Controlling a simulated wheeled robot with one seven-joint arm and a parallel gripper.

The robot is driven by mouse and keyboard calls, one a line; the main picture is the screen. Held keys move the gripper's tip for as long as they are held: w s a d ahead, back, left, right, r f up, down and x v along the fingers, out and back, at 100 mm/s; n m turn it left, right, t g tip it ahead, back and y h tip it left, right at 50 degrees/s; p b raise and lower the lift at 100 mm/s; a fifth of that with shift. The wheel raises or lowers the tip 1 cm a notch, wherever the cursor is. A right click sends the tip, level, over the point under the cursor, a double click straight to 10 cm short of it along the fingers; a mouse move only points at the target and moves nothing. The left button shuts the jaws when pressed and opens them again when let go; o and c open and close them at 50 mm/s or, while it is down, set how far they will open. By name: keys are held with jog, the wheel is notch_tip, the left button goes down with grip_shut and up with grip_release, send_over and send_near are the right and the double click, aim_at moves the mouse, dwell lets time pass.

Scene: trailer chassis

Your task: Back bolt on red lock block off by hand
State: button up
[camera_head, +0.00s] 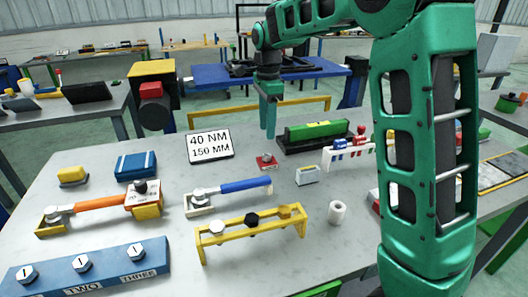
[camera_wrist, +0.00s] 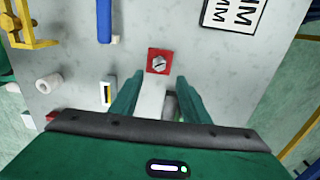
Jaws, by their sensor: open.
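The red lock block (camera_head: 266,162) sits on the grey table, right of the white sign. In the wrist view the red block (camera_wrist: 151,68) is a small square plate with a round metallic bolt head (camera_wrist: 159,63) at its middle. My gripper (camera_head: 270,136) points down above the table, behind the block in the head view. In the wrist view its two fingers (camera_wrist: 154,86) are apart with nothing between the tips, and the block lies just beyond them. How far the bolt is threaded in cannot be told.
The "40 NM 150 MM" sign (camera_head: 210,146) stands left of the block. A green-topped dark box (camera_head: 316,133), a small white block (camera_head: 307,175) and a blue-handled wrench (camera_head: 245,185) are close by. A yellow rack (camera_head: 250,232) stands nearer the front.

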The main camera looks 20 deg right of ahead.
aim_at(266, 155)
notch_tip(266, 155, down, 9)
jog(key=shift+f, duration=0.2)
dwell(0.3)
jog(key=c, duration=1.1)
jog(key=shift+o, duration=0.2)
jog(key=shift+a, duration=0.25)
jog(key=shift+d, duration=0.2)
